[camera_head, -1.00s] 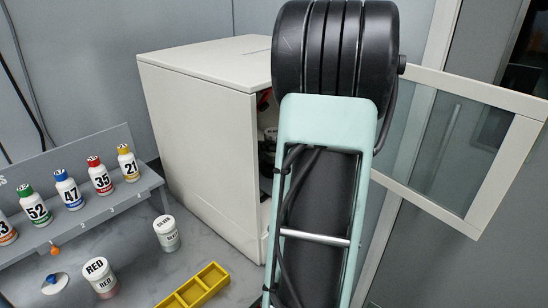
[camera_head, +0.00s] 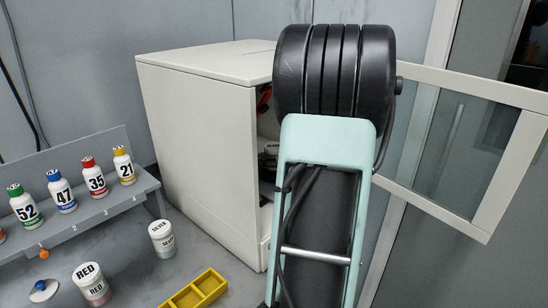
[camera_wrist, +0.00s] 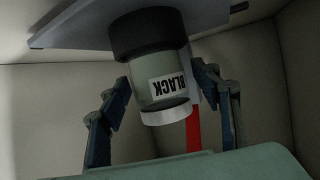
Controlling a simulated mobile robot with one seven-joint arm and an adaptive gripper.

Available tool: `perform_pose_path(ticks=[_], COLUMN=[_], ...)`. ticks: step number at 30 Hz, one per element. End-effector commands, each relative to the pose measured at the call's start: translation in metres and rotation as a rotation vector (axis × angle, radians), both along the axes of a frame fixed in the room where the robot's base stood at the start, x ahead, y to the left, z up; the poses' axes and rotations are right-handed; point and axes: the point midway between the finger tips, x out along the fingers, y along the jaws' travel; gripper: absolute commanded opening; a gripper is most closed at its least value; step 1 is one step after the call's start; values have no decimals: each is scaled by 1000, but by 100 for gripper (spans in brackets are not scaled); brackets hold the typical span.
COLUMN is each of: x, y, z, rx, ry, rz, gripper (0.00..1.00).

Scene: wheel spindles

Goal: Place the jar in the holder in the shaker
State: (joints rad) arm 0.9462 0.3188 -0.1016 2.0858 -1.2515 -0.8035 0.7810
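In the wrist view a jar (camera_wrist: 160,95) shows with a clear body, pale end, dark other end and a label reading BLACK, upside down in the picture. My gripper (camera_wrist: 160,75) has one finger at each side of it, and the fingertips appear to meet the jar's sides; the pads themselves are hidden. A grey plate (camera_wrist: 75,22) lies behind the jar's dark end, and a red strip (camera_wrist: 194,130) shows beside it. In the head view the shaker cabinet (camera_head: 195,150) stands open on its right side. My arm covers much of the opening, and my gripper is hidden there.
A pale jar (camera_head: 272,148) shows inside the opening. A framed glass door (camera_head: 465,150) stands open at the right. On the bench are a SILVER jar (camera_head: 162,240), a RED jar (camera_head: 91,284), a yellow tray (camera_head: 197,293) and a rack (camera_head: 100,207) of numbered bottles.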

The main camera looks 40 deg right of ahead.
Motion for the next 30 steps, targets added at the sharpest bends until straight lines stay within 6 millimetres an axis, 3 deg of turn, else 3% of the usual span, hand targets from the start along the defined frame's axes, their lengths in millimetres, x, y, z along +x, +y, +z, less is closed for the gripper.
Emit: perform_pose_path(ticks=[11,24,30], x=[-6,-84,-105], y=[1,19,24], z=[7,41,49], rx=[-1,-1,-1], ry=[-1,-2,-1], rz=[-2,-2,-1], gripper=[59,59,59])
